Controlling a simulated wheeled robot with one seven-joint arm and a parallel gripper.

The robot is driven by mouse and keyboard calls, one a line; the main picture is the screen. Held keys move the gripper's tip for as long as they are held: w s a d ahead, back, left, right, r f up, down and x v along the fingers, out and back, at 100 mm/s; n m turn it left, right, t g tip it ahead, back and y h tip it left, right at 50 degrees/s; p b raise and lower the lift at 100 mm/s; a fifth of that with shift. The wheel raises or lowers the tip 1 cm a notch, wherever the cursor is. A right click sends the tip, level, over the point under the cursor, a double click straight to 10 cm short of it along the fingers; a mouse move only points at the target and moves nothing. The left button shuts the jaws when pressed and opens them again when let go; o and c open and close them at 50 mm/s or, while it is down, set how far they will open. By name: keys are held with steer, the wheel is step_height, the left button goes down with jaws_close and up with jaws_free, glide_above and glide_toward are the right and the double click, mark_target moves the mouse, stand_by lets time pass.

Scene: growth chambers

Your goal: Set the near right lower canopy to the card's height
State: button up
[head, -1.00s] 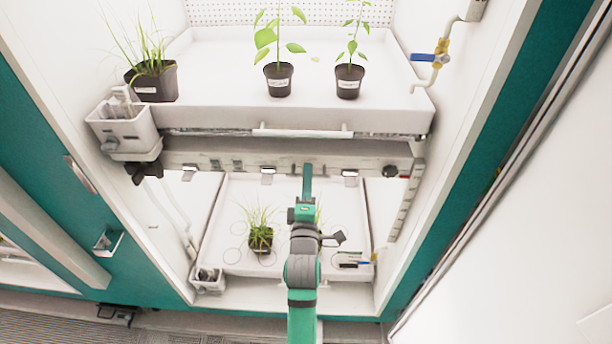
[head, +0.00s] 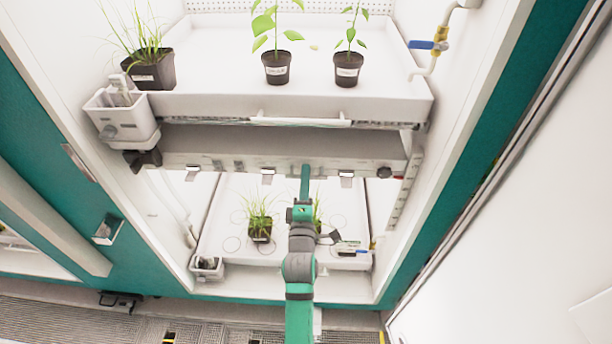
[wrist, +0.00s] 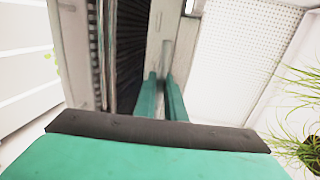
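The lower canopy (head: 225,161) is a wide grey panel with a front rail under the upper shelf. A dark knob (head: 385,172) sits at the rail's right end. A marked scale strip (head: 403,192) runs down the right post; its figures are too small to read. My gripper (head: 305,172) is at the middle of the front rail. In the wrist view my two teal fingers (wrist: 163,97) stand close together on either side of a narrow grey part of the canopy front. A small white card (head: 348,246) with coloured marks lies at the lower tray's right; its text is unreadable.
The upper tray (head: 200,103) holds several potted plants above the canopy. The lower tray (head: 215,250) holds a grassy pot (head: 260,228) and another plant partly hidden by my arm. A white box (head: 122,120) hangs at the left post. A blue-handled valve (head: 428,45) is at upper right.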

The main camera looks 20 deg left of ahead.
steer(key=o, duration=0.4)
steer(key=shift+d, duration=0.1)
steer(key=shift+v, duration=5.35)
steer(key=shift+w+f, duration=0.1)
steer(key=shift+w, duration=0.05)
